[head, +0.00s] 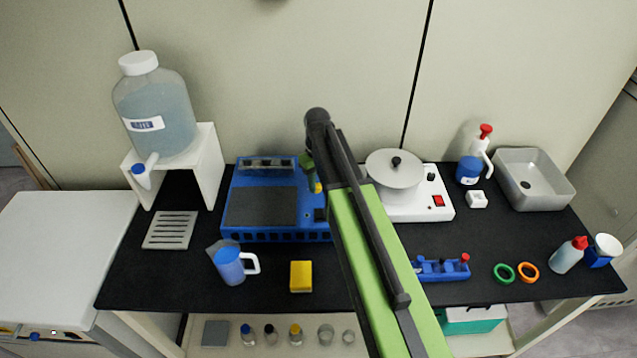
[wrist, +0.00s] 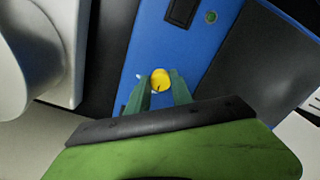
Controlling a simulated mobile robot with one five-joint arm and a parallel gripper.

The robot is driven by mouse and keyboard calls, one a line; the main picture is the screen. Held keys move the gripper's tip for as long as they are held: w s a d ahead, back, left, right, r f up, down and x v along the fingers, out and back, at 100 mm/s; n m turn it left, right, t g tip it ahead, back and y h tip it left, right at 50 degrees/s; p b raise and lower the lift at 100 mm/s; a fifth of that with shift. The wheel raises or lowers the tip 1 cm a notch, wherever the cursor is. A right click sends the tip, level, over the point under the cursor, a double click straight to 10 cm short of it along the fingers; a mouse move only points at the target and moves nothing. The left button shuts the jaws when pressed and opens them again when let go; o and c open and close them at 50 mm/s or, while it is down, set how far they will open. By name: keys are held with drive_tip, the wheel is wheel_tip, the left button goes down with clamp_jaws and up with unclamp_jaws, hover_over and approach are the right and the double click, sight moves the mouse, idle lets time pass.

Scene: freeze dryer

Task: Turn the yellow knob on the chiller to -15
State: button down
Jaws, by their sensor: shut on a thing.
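The chiller is a blue box (head: 285,236) with a dark top plate, standing on the black bench left of the middle. Its yellow knob (wrist: 160,78) is on the blue top face (wrist: 186,48) in the wrist view, with a thin dark mark near its lower edge. A small white mark is on the panel left of the knob. My gripper (wrist: 161,86) has its two green fingers on either side of the knob, shut on it. In the head view, my arm partly covers the gripper (head: 312,176); a bit of yellow shows beside it. I cannot read any scale numbers.
A white hot plate (head: 437,205) with a round pot (head: 395,172) stands close to the chiller's right. A water carboy (head: 156,115) on a white stand is at the left.

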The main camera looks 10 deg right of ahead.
sight(317, 186)
drive_tip(key=shift+s, duration=0.1)
drive_tip(key=c, duration=1.1)
unclamp_jaws()
wheel_tip(317, 186, up, 17)
drive_tip(key=p, duration=1.7)
drive_tip(key=shift+r, duration=0.15)
